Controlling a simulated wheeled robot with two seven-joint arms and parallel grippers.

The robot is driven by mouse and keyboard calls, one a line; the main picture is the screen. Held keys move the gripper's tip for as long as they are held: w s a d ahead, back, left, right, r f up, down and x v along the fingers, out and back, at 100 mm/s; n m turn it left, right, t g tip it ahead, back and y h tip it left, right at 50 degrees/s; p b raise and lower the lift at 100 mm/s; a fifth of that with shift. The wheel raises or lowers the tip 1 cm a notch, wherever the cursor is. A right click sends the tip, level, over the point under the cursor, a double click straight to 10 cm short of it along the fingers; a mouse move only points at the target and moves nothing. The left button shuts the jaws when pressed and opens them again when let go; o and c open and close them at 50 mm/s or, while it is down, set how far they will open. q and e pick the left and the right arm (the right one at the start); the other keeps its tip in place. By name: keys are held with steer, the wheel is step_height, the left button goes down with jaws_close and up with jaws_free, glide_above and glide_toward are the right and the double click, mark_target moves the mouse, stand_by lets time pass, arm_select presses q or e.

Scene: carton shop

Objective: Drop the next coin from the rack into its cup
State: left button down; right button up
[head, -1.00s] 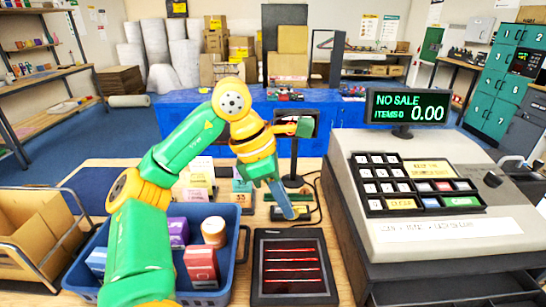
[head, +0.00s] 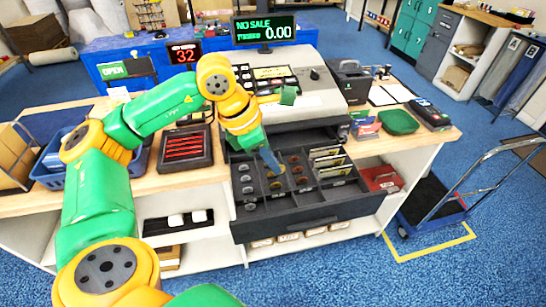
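The black cash drawer (head: 315,211) stands open below the register. Its left part has rows of small round cups or coins, some silver (head: 246,178) and some copper-brown (head: 295,159); at this size I cannot tell coins from empty cups. A separate coin rack is not clearly made out. My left gripper (head: 271,160) points down over the back middle of the drawer, between the silver and copper columns. Its narrow blue-grey fingers show edge-on, so their opening, and any coin between them, cannot be made out. My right gripper is not in view.
Pale banknotes (head: 330,170) lie in slots at the drawer's right. The register (head: 300,100) and its NO SALE display (head: 264,30) stand behind.

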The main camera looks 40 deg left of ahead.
arm_select(q)
steer(key=f+b, duration=0.2)
steer(key=f, duration=0.1)
steer(key=f+b, duration=0.1)
steer(key=f, duration=0.1)
steer(key=shift+a+f+b, duration=0.2)
steer(key=shift+a+b, duration=0.1)
steer(key=shift+b, duration=0.05)
steer(key=c, duration=1)
jaws_free()
steer(key=shift+a, duration=0.1)
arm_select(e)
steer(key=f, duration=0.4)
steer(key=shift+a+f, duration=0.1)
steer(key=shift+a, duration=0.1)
arm_select(q)
steer(key=v, duration=0.7)
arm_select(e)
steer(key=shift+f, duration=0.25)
